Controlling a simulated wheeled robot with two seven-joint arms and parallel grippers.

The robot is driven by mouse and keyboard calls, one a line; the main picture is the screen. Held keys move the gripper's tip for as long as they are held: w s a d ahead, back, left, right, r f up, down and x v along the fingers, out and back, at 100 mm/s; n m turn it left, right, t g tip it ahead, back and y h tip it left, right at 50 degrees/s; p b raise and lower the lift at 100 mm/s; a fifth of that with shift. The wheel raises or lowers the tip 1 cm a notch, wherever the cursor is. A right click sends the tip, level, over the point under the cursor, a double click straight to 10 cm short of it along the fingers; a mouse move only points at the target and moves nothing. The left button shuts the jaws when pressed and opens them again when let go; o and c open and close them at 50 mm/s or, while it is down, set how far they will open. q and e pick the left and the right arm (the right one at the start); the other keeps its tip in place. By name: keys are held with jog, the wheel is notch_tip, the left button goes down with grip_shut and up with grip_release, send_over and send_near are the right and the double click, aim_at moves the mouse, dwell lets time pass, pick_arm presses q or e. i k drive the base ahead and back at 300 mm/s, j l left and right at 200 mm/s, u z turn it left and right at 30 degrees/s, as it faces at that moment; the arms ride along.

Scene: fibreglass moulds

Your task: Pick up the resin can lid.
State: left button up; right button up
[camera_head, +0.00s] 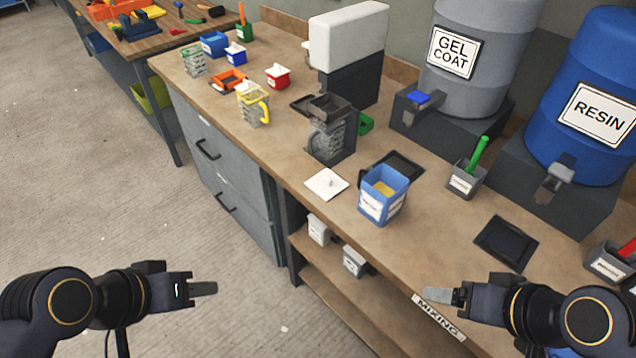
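A white square lid (326,184) with a small knob lies flat on the bench, just left of an open blue can (382,194). It looks like the resin can lid, though no writing on it can be read. The blue can has white labels and a yellowish content, and stands upright without a cover. My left gripper (204,289) is in the air off the bench's front, left of and nearer than the lid. My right gripper (438,295) is near the front edge, by the MIXING label. Neither holds anything visible; their finger gaps cannot be made out.
A dark scale-like device (330,135) stands behind the lid. Dark square trays (505,243) lie to the right. The grey gel coat drum (480,85) and blue resin drum (585,140) stand at the back. Below is an open shelf (340,295) with small grey pots.

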aim_at(326, 184)
jog(key=i+j+z, duration=0.35)
jog(key=i+j, duration=0.15)
jog(key=j, duration=0.25)
jog(key=i+j+z, duration=0.2)
jog(key=j, duration=0.2)
jog(key=z, duration=1.4)
